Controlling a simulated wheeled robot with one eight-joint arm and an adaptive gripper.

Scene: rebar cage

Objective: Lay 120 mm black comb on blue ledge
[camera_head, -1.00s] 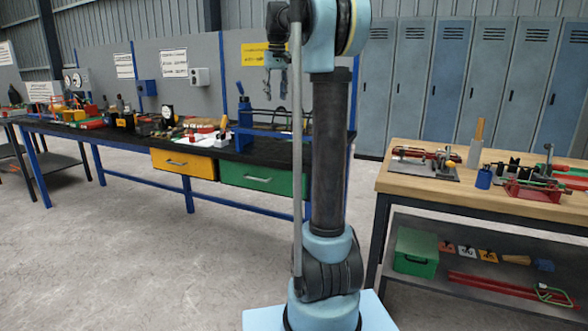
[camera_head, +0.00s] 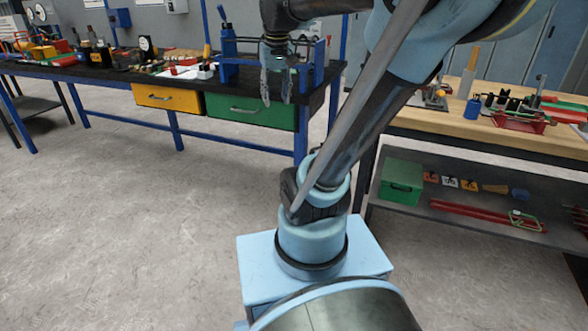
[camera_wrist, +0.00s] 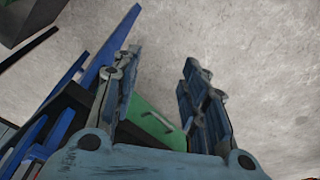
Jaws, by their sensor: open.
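My gripper (camera_head: 277,98) hangs with its fingers apart and empty, in front of the right end of the long black bench (camera_head: 110,74). In the wrist view my gripper (camera_wrist: 160,62) is open, with bare floor between its fingertips and the green drawer (camera_wrist: 150,118) behind its fingers. A blue frame (camera_head: 228,58) stands on the bench behind my gripper; I cannot tell whether a ledge on it is the blue ledge. Small black pieces (camera_head: 505,102) stand on the wooden bench at right, too small to tell whether one is the 120 mm comb.
The wooden bench (camera_head: 475,125) holds a red fixture (camera_head: 522,120) and other tools. Its lower shelf bears a green box (camera_head: 401,182) and red bars (camera_head: 480,215). A yellow drawer (camera_head: 167,98) is under the black bench. The floor (camera_head: 120,230) in front is clear.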

